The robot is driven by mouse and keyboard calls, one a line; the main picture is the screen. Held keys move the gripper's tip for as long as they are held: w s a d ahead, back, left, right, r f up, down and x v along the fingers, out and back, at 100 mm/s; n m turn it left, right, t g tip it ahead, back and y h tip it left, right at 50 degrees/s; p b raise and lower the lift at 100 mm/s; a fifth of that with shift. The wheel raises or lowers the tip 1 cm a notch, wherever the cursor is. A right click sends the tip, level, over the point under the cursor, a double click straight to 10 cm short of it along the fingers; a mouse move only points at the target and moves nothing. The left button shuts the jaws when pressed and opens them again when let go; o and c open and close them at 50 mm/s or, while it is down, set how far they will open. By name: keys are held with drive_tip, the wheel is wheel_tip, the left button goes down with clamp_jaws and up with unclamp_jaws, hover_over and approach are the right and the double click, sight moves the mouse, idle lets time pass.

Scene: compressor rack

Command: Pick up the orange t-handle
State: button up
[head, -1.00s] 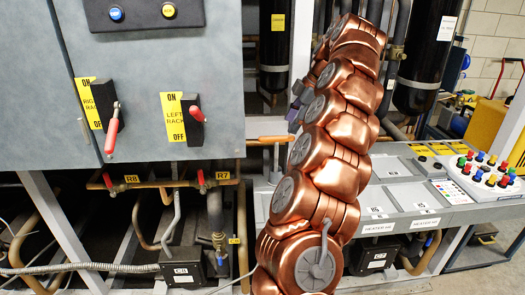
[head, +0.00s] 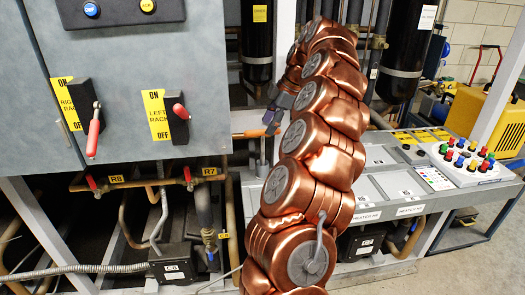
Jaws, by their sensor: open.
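The orange t-handle (head: 247,134) is in the head view, left of my copper arm, with its bar lying roughly level. A grey upright stem (head: 262,152) shows just under its right part. My gripper (head: 272,117) is small and partly hidden behind my arm. It points down, close above the right end of the orange bar, and is open. I cannot tell whether it touches the bar. The bar's right end is partly hidden by my gripper and arm.
A grey control cabinet (head: 200,60) with red-handled switches stands to the left. Pipes with red valves (head: 188,175) run beneath it. A sloped grey panel (head: 385,185) with a box of coloured knobs (head: 470,163) is to the right. A black cylinder (head: 408,55) stands behind.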

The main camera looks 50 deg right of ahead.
sight(253, 133)
drive_tip(key=shift+p+x, duration=0.7)
drive_tip(key=shift+x, duration=1.4)
drive_tip(key=shift+s+a, duration=0.1)
clamp_jaws()
